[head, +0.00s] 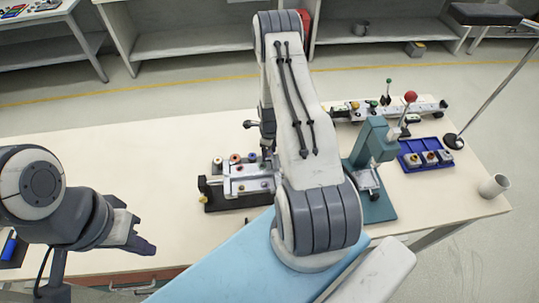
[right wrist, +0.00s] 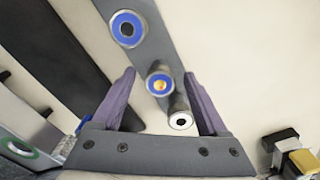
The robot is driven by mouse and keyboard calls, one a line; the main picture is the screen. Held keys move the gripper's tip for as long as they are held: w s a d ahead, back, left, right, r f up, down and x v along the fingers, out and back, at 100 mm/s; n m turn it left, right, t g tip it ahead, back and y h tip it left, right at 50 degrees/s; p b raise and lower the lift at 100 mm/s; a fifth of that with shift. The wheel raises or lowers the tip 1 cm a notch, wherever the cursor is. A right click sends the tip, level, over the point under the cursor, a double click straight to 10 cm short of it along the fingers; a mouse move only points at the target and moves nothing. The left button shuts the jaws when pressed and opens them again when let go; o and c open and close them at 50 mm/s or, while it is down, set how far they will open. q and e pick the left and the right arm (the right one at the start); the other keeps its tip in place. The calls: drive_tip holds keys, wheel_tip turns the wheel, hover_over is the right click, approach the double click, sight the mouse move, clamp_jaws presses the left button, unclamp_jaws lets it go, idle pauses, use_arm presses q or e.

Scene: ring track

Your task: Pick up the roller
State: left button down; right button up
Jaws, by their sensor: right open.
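In the right wrist view a grey strip carries three round pieces in a row. One is a large blue-faced piece (right wrist: 127,28) with a dark hole, one a smaller blue-rimmed piece (right wrist: 160,83) with a yellow centre, one a silver piece (right wrist: 181,120) with a black hole. I cannot tell which is the roller. My right gripper (right wrist: 159,75) is open, and the yellow-centred piece appears between its fingertips, with no grip on it visible. In the head view my right arm partly hides the fixture (head: 240,190). My left gripper (head: 145,233) hangs at the left, its jaw gap unclear.
On the table (head: 120,145), a green press (head: 372,150) stands right of the fixture. The left table area is clear.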

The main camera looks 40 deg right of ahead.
clamp_jaws()
